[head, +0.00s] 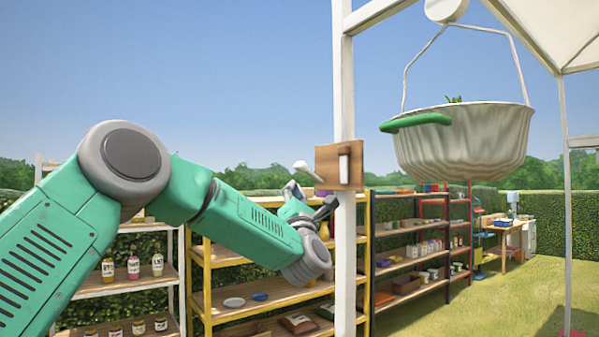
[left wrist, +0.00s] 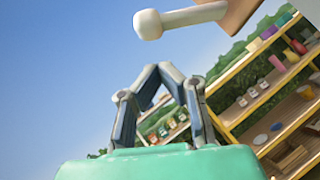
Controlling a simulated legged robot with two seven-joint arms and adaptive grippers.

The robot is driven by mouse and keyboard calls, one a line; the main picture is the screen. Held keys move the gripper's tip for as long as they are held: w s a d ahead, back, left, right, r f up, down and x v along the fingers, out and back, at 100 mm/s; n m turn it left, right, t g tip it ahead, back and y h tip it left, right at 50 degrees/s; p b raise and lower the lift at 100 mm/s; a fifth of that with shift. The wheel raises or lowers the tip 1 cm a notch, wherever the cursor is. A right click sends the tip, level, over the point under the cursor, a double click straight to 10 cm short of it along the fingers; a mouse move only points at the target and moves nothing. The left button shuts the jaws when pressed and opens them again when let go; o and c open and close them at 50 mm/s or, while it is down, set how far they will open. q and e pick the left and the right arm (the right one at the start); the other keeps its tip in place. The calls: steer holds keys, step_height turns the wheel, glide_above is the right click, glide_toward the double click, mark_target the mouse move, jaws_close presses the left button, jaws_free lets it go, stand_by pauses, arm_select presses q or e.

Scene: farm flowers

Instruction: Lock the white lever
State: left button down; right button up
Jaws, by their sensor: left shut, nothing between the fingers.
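The white lever (head: 305,169) sticks out to the left from a wooden block (head: 340,166) fixed on a white post. Its rounded knob end shows large at the top of the left wrist view (left wrist: 149,24), and its shaft runs right to the block (left wrist: 240,12). My left gripper (head: 308,192) is just below the lever, with a visible gap in the left wrist view. Its fingers (left wrist: 158,72) meet at the tips, shut and empty, pointing up toward the lever. My right gripper is not in view.
A large whitish pot (head: 465,145) with a green handle hangs to the right of the post (head: 344,90). Shelves (head: 225,297) with jars and dishes stand behind my arm. A workbench (head: 505,235) stands far right. Open sky surrounds the lever's left side.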

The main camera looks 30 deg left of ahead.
mark_target(310, 173)
arm_select(q)
steer(key=shift+w+d+r+p, duration=0.1)
steer(key=shift+w+r+p, duration=0.2)
steer(key=shift+r, duration=0.3)
steer(key=shift+w+d+r+p, duration=0.15)
steer(key=shift+w+r, duration=0.15)
steer(key=shift+r, duration=0.3)
